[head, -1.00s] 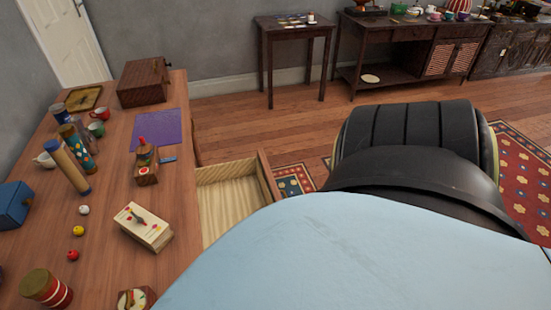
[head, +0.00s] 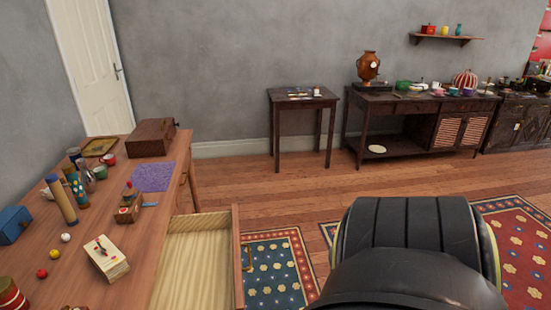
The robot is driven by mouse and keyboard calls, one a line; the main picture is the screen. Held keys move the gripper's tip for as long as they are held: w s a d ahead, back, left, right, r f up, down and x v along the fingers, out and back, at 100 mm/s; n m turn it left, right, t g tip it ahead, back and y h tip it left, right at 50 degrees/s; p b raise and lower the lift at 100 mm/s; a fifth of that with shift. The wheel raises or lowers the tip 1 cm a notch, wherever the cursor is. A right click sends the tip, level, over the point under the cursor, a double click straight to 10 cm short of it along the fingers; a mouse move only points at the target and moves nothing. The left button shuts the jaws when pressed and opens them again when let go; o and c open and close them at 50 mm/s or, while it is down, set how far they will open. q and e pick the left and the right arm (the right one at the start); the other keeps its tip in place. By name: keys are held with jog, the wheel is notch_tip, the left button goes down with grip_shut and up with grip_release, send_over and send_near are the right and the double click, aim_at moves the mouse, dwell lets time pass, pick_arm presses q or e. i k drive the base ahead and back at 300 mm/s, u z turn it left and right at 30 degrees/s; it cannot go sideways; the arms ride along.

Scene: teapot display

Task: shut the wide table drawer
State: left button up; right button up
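The wide table drawer (head: 192,265) is pulled out from the right side of the wooden table (head: 133,217). Its pale wooden inside looks empty where it shows. Its front panel (head: 237,262) faces right and carries a brass handle (head: 247,258). A large black rounded part of my own arm fills the lower right, apart from the drawer in the picture. Neither of my grippers shows in the head view. The near end of the drawer is cut off by the bottom edge.
The table bears a wooden box (head: 152,137), a purple mat (head: 153,177), a cream box (head: 106,258), a tall cylinder (head: 61,199) and several small items. A small side table (head: 302,104) and a dark sideboard (head: 418,105) stand at the wall. The floor right of the drawer is clear, with rugs (head: 275,265).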

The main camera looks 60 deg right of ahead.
aim_at(200, 267)
jog(key=k, duration=0.8)
jog(key=z, duration=1.4)
jog(key=i, duration=0.95)
jog(key=u, duration=0.05)
